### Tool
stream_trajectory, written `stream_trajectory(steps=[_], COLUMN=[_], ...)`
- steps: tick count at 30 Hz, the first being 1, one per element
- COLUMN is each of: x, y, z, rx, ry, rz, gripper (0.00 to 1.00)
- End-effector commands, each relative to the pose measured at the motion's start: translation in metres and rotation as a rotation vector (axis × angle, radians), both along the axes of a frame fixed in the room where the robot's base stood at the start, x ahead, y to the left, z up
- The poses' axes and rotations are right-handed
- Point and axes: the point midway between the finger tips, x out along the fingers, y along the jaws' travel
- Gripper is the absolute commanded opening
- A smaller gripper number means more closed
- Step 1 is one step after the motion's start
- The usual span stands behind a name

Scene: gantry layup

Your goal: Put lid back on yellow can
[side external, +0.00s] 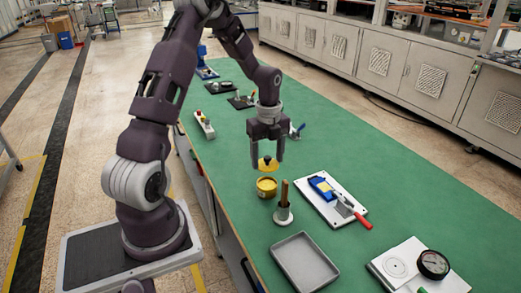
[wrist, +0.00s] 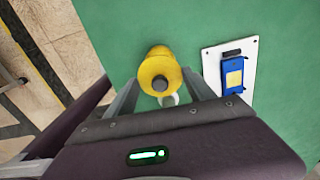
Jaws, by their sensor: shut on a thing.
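The yellow lid (side external: 265,165) with its dark knob (wrist: 160,84) hangs between the fingers of my gripper (side external: 267,158). My gripper is shut on the lid by its knob. The yellow can (side external: 266,188) stands upright on the green bench directly below, with a small gap between lid and can in the side view. In the wrist view the lid (wrist: 152,70) covers most of the can (wrist: 160,51), so the can's opening is hidden there.
A post with a brown rod on a pale round base (side external: 284,214) stands close to the can's right. A white board (side external: 323,188) holds a blue item and a red-handled tool. An empty grey tray (side external: 303,264) lies nearer the camera. A gauge (side external: 433,263) sits at lower right.

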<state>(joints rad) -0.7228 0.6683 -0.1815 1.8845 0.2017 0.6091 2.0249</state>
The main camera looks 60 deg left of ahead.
Motion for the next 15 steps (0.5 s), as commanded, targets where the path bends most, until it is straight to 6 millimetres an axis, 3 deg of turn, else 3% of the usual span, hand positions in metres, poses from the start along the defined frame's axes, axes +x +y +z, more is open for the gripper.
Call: stream_trajectory(steps=[15], x=[0.000], y=[0.000], z=[-0.055], rx=[-0.001], ry=[0.001], rz=[0.001], gripper=[0.24])
